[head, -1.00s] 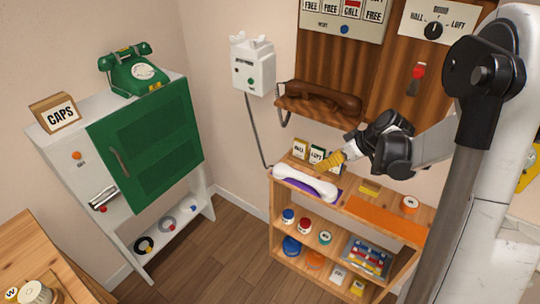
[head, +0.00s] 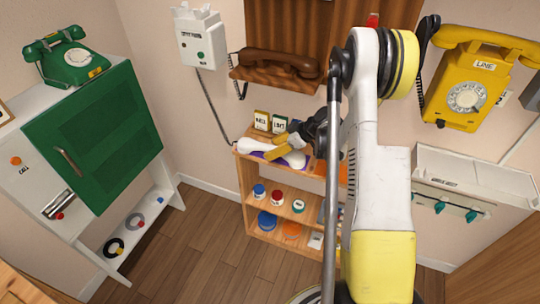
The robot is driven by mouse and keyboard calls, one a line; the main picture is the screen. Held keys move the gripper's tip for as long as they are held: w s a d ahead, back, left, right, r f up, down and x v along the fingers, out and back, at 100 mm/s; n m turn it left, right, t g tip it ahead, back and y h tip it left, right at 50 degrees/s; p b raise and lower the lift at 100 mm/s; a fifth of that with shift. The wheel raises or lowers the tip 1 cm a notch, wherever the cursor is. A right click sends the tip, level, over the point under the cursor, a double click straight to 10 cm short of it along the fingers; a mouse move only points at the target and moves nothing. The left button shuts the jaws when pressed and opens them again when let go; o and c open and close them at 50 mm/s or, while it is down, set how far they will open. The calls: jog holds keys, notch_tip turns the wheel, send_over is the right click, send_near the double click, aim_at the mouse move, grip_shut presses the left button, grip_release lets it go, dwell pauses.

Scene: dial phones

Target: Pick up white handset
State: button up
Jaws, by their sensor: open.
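The white handset (head: 258,154) lies on a purple mat (head: 294,160) on top of the wooden shelf unit, at the middle of the head view. My gripper (head: 274,149), with yellow fingers, is right over the handset's middle and right part and hides some of it. The gripper is open. I cannot tell whether the fingers touch the handset or stand a little above it.
Small label cards (head: 262,120) stand behind the handset. A brown handset (head: 282,64) rests on a wall shelf above. A white wall box (head: 197,38) hangs at left with a cord trailing down. A yellow phone (head: 470,85) is at right. The green cabinet (head: 95,140) stands at left.

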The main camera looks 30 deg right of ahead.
jog(key=shift+w+a+f, duration=0.3)
jog(key=shift+w+f, duration=0.1)
jog(key=shift+f, duration=0.05)
grip_shut()
jog(key=shift+r, duration=0.2)
